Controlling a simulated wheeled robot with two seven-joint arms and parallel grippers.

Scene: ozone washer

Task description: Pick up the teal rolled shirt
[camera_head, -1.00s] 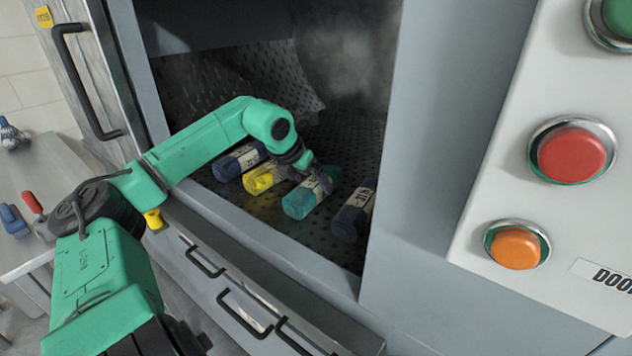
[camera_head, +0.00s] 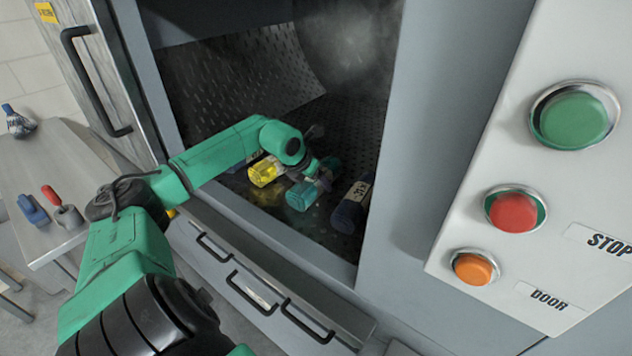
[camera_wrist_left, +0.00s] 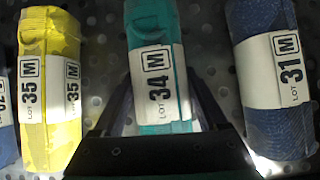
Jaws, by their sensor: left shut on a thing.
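The teal rolled shirt (camera_head: 301,195) lies on the dark perforated floor inside the washer, between a yellow roll and a navy roll. In the left wrist view the teal rolled shirt (camera_wrist_left: 150,28) wears a white band reading "LOT 34 M". My left gripper (camera_head: 318,180) reaches in through the opening and is shut on the teal roll, with a finger at each side of its banded part. The left gripper's fingers (camera_wrist_left: 160,105) show at the bottom of the wrist view. Whether the roll is off the floor is not clear. My right gripper is not in view.
The yellow roll (camera_head: 265,171) lies to the left and a navy roll (camera_head: 350,208) to the right, both close by. Another dark roll is mostly hidden behind my arm. The grey door frame (camera_head: 385,150) and button panel (camera_head: 530,200) stand to the right.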

